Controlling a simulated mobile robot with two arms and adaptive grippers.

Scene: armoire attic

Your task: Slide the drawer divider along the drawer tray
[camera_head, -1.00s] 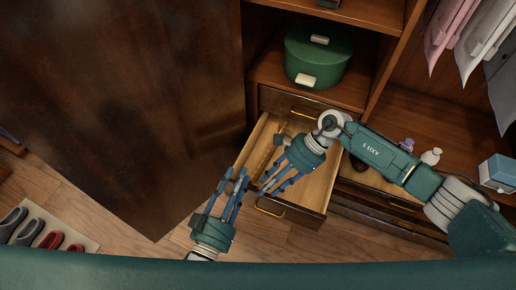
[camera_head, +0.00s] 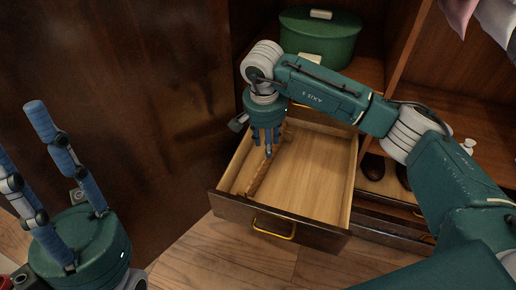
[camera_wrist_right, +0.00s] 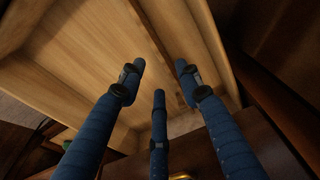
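The drawer tray (camera_head: 320,183) is pulled open, with a pale wood floor. The drawer divider (camera_head: 259,182), a narrow brown wooden strip, runs front to back in its left part. My right gripper (camera_head: 268,150) points down into the drawer at the divider's back half. In the right wrist view its blue fingers (camera_wrist_right: 158,75) are spread apart, with the divider (camera_wrist_right: 165,50) passing behind the right finger's tip. I cannot tell whether they touch. My left gripper (camera_head: 22,135) is open and empty, fingers up, left of the drawer.
A green round box (camera_head: 320,42) sits on the shelf behind the drawer. A dark wooden panel (camera_head: 130,90) stands to the left. The drawer floor right of the divider is clear.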

